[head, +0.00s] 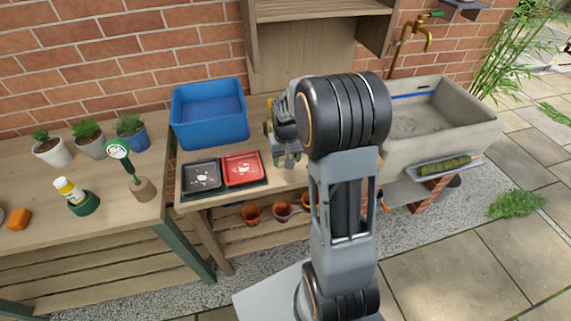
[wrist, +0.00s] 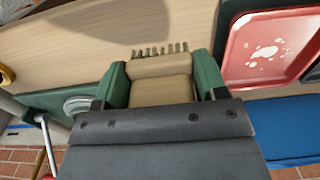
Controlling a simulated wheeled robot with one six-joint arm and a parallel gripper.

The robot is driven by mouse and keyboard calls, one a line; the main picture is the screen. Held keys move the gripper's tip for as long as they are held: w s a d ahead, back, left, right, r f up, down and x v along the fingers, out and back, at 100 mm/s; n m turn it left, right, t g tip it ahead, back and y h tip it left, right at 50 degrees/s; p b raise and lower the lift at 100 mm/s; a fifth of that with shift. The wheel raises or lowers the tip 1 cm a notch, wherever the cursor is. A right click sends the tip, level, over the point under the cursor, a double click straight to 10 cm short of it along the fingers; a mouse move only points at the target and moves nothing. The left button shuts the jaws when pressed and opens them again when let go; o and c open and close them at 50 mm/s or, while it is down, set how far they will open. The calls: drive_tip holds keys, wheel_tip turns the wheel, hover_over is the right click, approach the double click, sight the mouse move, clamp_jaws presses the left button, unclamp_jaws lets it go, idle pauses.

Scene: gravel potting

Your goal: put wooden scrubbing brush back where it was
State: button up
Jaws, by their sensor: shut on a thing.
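My gripper (wrist: 160,66) has green fingers and is shut on the wooden scrubbing brush (wrist: 162,90), a pale block with a row of dark bristles. The bristles point out past the fingertips toward the wooden bench. In the head view my gripper (head: 286,160) is over the bench, just right of the red tray (head: 242,169). The brush cannot be made out in the head view. I cannot tell whether the bristles touch the bench top.
A black tray (head: 202,176) lies beside the red one, with a blue bin (head: 209,113) behind them. A stone sink (head: 485,127) stands at the right, with a ledge holding a green roll (head: 445,165) on its front.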

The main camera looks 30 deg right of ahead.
drive_tip(key=shift+w+a+f, duration=0.1)
drive_tip(key=shift+f, duration=1.5)
drive_tip(key=shift+f, duration=0.15)
drive_tip(key=o, duration=1)
drive_tip(key=shift+o, duration=0.2)
wheel_tip(320, 180, up, 11)
drive_tip(key=shift+r, duration=0.15)
drive_tip(key=s+a+r+n+t, duration=0.1)
drive_tip(key=s+a, duration=0.3)
drive_tip(key=s, duration=0.4)
drive_tip(key=s+a+r+n+t, duration=0.1)
drive_tip(key=s+a+r+t, duration=0.1)
drive_tip(key=s+a, duration=0.3)
drive_tip(key=s, duration=0.2)
drive_tip(key=shift+s+a+r, duration=0.25)
drive_tip(key=shift+s+r, duration=0.1)
drive_tip(key=shift+s, duration=0.05)
